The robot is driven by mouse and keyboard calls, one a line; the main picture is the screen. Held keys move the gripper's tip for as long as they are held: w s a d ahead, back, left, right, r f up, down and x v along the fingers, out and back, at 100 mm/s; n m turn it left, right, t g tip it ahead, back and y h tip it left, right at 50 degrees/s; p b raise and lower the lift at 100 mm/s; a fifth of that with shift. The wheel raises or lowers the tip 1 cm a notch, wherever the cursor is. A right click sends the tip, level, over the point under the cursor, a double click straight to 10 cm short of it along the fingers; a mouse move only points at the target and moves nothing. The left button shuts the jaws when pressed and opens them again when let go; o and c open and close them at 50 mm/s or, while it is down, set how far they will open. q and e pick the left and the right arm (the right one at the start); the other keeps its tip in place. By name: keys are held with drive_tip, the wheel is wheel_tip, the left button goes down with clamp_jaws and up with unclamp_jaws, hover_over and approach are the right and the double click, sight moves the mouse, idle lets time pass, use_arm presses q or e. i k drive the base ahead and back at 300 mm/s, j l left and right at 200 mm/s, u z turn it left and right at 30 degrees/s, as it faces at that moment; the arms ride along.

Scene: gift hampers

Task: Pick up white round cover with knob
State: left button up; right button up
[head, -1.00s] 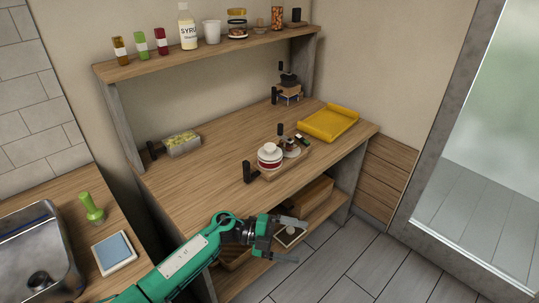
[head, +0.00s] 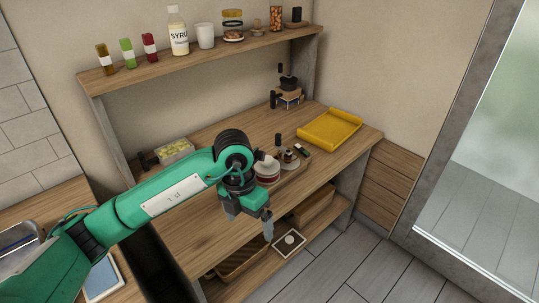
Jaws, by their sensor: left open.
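A white round cover with a knob (head: 262,157) appears to sit on a red-and-white round pot (head: 267,171) on the wooden tray (head: 287,174) on the tabletop. My left arm partly hides the cover and pot from the left. My left gripper (head: 254,214) is open, pointing down near the table's front edge, in front of the pot in the picture. It is empty as far as I can see. My right gripper is not in view.
Small jars (head: 288,155) share the tray. A yellow tray (head: 330,129) lies at the back right. A clear box with yellow contents (head: 175,150) stands at the back left. A pale square item (head: 290,240) and a basket (head: 243,258) are on the lower shelf.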

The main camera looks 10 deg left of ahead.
sight(271, 166)
drive_tip(key=i, duration=1.15)
